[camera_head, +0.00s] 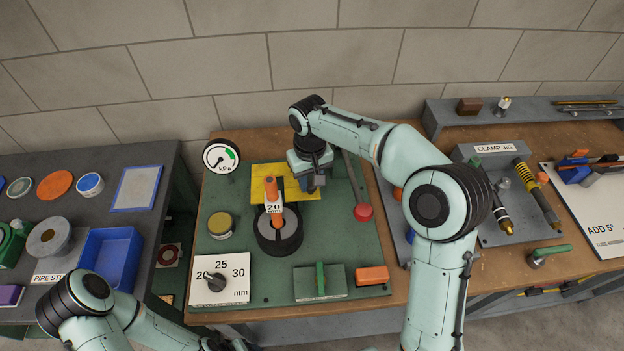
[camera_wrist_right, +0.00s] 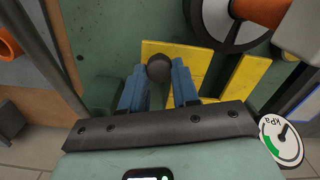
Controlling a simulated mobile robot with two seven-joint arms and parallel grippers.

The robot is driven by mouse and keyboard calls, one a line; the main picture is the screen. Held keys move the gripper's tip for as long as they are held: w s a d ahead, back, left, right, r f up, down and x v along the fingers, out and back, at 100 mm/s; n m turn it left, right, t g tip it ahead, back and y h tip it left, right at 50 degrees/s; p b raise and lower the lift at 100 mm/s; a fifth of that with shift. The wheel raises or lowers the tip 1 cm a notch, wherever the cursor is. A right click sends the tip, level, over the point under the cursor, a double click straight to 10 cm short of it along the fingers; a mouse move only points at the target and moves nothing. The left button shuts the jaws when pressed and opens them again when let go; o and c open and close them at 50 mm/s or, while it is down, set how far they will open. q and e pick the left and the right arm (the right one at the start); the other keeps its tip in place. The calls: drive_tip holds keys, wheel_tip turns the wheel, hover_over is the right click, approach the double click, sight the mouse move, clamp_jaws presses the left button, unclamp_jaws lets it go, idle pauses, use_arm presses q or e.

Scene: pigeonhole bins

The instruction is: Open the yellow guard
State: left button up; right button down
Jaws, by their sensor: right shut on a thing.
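The yellow guard (camera_head: 270,178) is a flat yellow plate on the green panel, behind the dark ring and the orange part labelled 20 mm. In the right wrist view, the guard (camera_wrist_right: 205,68) has a round dark knob (camera_wrist_right: 158,66) near its edge. My right gripper (camera_head: 314,182) is over the guard's right side. In the right wrist view, the blue fingers of my right gripper (camera_wrist_right: 159,78) are on either side of the knob and shut on it. My left arm shows at the bottom left of the head view; its gripper is out of frame.
A red-knobbed lever (camera_head: 363,212) stands right of the guard. A kPa gauge (camera_head: 221,156) is at the panel's back left. A dial plate (camera_head: 222,279) and an orange block (camera_head: 372,275) are at the front. The clamp jig (camera_head: 490,153) is farther right.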

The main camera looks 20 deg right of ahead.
drive_tip(key=c, duration=0.9)
unclamp_jaws()
drive_tip(key=shift+s, duration=0.3)
drive_tip(key=shift+c, duration=0.2)
drive_tip(key=shift+o, duration=0.6)
drive_tip(key=shift+s, duration=0.3)
drive_tip(key=shift+w, duration=0.25)
drive_tip(key=shift+a+r, duration=0.1)
drive_tip(key=shift+r, duration=0.25)
use_arm(q)
drive_tip(key=w+r+p, duration=0.2)
drive_tip(key=shift+w+r+t, duration=0.2)
drive_tip(key=shift+r+t, duration=0.1)
drive_tip(key=shift+r, duration=0.05)
use_arm(e)
wheel_tip(320, 180, up, 13)
drive_tip(key=shift+s+f, duration=0.15)
use_arm(q)
drive_tip(key=shift+s, duration=0.1)
use_arm(e)
drive_tip(key=shift+f, duration=0.1)
